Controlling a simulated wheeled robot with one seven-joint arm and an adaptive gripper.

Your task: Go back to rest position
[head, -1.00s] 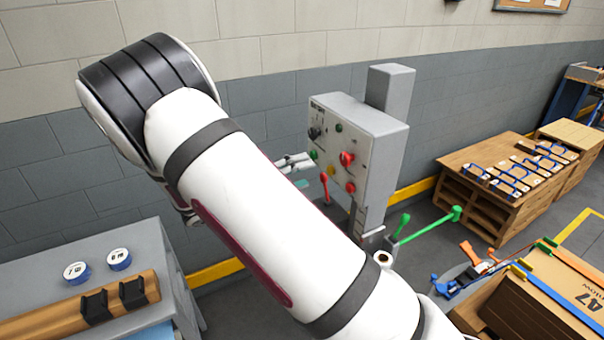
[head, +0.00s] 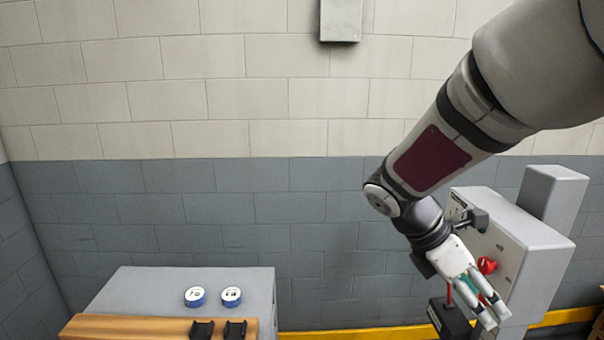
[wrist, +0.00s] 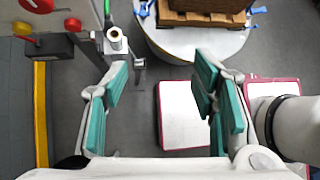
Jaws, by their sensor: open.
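My gripper (head: 490,312) hangs at the lower right of the head view, pointing down, in front of the grey control box (head: 535,245). In the wrist view my gripper (wrist: 160,95) has its teal-padded fingers wide apart with nothing between them. My arm hides part of the box in the head view.
A grey cabinet (head: 245,285) at the lower left bears two round blue-and-white rolls (head: 195,297) and a wooden rail (head: 90,328). A round table (wrist: 165,45) with a wooden item stands near the gripper. A yellow floor strip (wrist: 41,110) runs along the wall.

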